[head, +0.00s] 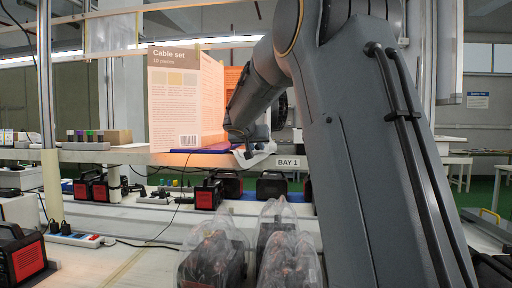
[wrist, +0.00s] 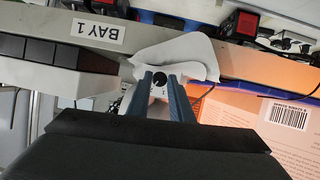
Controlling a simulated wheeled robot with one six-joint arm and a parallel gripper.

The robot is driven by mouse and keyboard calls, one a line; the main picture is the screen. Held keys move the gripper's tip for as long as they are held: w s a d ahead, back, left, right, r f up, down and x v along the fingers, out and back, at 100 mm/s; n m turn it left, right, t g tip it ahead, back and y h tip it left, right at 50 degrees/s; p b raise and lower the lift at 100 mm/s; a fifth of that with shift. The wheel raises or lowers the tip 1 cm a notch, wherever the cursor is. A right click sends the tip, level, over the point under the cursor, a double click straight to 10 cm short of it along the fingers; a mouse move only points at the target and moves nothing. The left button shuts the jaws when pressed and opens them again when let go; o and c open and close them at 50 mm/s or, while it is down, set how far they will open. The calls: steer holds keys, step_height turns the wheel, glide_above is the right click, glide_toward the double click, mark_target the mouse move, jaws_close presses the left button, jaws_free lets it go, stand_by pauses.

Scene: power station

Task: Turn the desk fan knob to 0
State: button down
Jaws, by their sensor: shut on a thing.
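The knob's exact setting is too small to read. In the head view, my gripper (head: 246,150) is low at the shelf's front edge, partly hidden by my arm. A dark round part, probably the fan's head (head: 281,112), shows behind my arm.
A tall Cable set box (head: 185,97) stands left of my gripper. The BAY 1 label (head: 289,162) is on the shelf edge. Black-and-red units (head: 228,184) sit below; bagged ones (head: 213,255) stand in front.

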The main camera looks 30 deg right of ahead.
steer(key=shift+a+f+b, duration=0.1)
steer(key=shift+b, duration=0.45)
steer(key=n+g+h+b, duration=0.1)
steer(key=n+b, duration=0.1)
steer(key=b, duration=0.2)
steer(key=shift+w+a+f, duration=0.1)
steer(key=shift+w+f, duration=0.05)
steer(key=n+h+b, duration=0.1)
steer(key=n+b, duration=0.1)
steer(key=b, duration=0.1)
steer(key=shift+h+b, duration=0.3)
steer(key=shift+b, duration=0.05)
steer(key=c, duration=1.6)
jaws_free()
steer(key=shift+r+p, duration=0.25)
steer(key=shift+p, duration=0.05)
